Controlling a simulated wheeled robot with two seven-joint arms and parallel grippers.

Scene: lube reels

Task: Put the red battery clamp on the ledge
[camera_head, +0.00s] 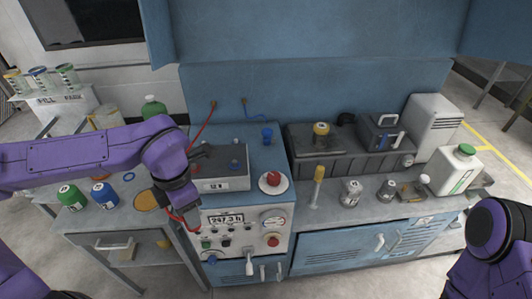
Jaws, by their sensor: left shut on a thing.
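My left gripper (182,208) hangs in front of the left front corner of the blue cabinet, pointing down. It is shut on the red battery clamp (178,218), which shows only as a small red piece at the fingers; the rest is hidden. A red cable (205,124) runs from the blue back panel down behind my left arm. The grey 12 V battery (222,184) sits on the cabinet top, partly behind my arm. I cannot tell which edge is the ledge. My right arm shows at the lower right; its gripper is not in view.
A red knob on a white dish (270,182) stands right of the battery. A display and controls (227,218) fill the cabinet front. A yellow-topped tube (318,180) stands on the right counter.

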